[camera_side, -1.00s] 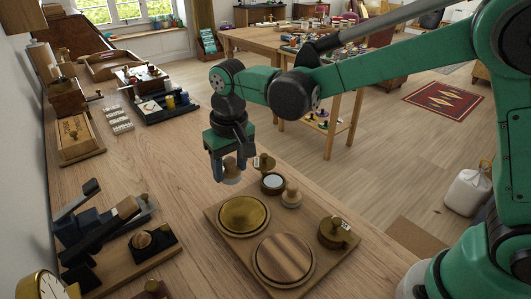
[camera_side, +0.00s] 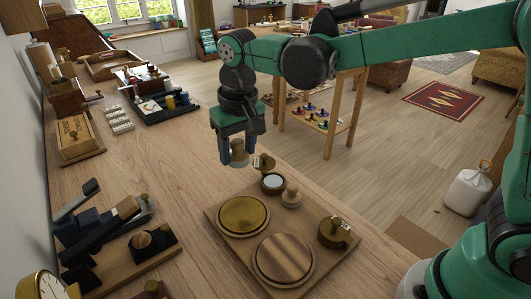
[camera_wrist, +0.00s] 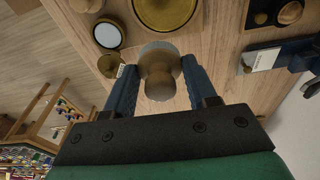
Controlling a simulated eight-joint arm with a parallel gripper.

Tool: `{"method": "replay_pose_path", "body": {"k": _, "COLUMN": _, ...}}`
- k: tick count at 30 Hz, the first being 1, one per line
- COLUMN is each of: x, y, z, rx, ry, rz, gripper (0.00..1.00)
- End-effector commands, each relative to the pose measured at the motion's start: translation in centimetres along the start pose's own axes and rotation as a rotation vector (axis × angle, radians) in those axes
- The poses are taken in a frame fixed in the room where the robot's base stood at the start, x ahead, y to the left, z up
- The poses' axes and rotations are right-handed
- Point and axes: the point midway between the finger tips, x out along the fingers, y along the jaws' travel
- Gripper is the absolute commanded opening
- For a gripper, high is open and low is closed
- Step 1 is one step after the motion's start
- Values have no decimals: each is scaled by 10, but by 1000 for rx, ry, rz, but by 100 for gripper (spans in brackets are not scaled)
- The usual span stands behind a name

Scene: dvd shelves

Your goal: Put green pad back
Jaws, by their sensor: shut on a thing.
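My gripper (camera_side: 238,158) is shut on a small knobbed pad (camera_side: 239,157). In the wrist view the fingers (camera_wrist: 160,85) are on either side of the pad, which has a turned wooden knob and a pale grey round base (camera_wrist: 157,48). I see no clear green on it, and its underside is hidden. It is held above the bench, near the far-left side of a wooden board (camera_side: 218,223). The board carries a brass disc (camera_side: 243,215), a striped wooden disc (camera_side: 284,258), a dark round pot with a pale top (camera_side: 272,182) and a pale wooden knob (camera_side: 291,196).
A tagged brass piece (camera_side: 265,163) stands beyond the pot, close to my gripper. Another tagged brass piece (camera_side: 335,232) is at the board's right. A dark lever device (camera_side: 105,225) stands at left.

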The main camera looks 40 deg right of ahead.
Motion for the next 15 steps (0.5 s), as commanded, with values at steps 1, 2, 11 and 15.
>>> {"method": "replay_pose_path", "body": {"k": 1, "x": -12, "y": 8, "z": 5, "rx": 26, "ry": 0, "rz": 3, "gripper": 0}}
{"method": "replay_pose_path", "body": {"k": 2, "x": -19, "y": 14, "z": 9, "rx": 42, "ry": 0, "rz": 6, "gripper": 0}}
{"method": "replay_pose_path", "body": {"k": 11, "x": -83, "y": 65, "z": 60, "rx": 224, "ry": 3, "rz": 30, "gripper": 0}}
{"method": "replay_pose_path", "body": {"k": 15, "x": -98, "y": 79, "z": 80, "rx": 283, "ry": 4, "rz": 37, "gripper": 0}}
